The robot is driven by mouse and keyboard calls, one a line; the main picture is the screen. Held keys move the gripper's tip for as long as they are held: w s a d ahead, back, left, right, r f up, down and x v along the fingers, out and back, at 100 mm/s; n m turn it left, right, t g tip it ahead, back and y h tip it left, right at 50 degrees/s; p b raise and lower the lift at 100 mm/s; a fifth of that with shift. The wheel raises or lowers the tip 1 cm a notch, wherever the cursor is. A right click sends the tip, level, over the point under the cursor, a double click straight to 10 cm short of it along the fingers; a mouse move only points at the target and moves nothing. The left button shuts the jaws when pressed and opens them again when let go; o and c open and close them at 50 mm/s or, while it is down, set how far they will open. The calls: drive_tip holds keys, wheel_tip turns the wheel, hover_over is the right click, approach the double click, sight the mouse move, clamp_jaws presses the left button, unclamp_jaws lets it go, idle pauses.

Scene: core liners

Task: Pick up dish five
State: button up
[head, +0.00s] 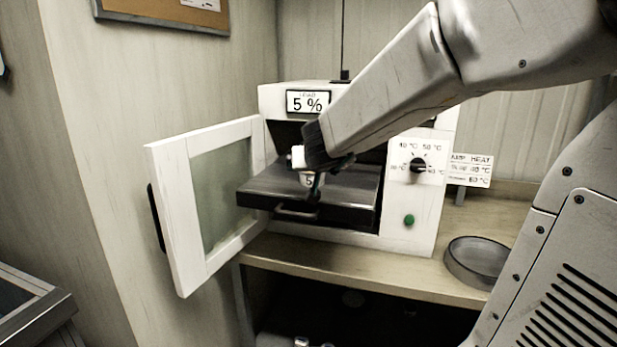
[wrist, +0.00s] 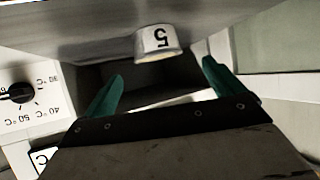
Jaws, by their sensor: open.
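Dish five (head: 309,182) is a small white dish marked "5" on the dark pulled-out tray (head: 262,199) of the white oven. In the head view my gripper partly hides it. In the wrist view dish five (wrist: 157,43) appears upside down, just beyond the fingertips and roughly midway between them. My gripper (wrist: 163,70) is open, with its two teal fingers apart and nothing between them. In the head view my gripper (head: 320,185) is over the tray, close to the dish; I cannot tell whether it touches.
The oven door (head: 172,195) stands open to the left. A dial (head: 418,166) and green button (head: 409,220) are on the oven's right front panel. A round grey pan (head: 478,261) sits on the wooden counter (head: 350,262) to the right. A sign (head: 307,102) reads "5 %".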

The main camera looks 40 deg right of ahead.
sight(306, 177)
drive_tip(key=shift+w+d+f, duration=0.35)
drive_tip(key=shift+d+f, duration=0.05)
drive_tip(key=shift+x, duration=3.2)
drive_tip(key=shift+c, duration=0.2)
drive_tip(key=c, duration=1.1)
drive_tip(key=shift+r, duration=0.1)
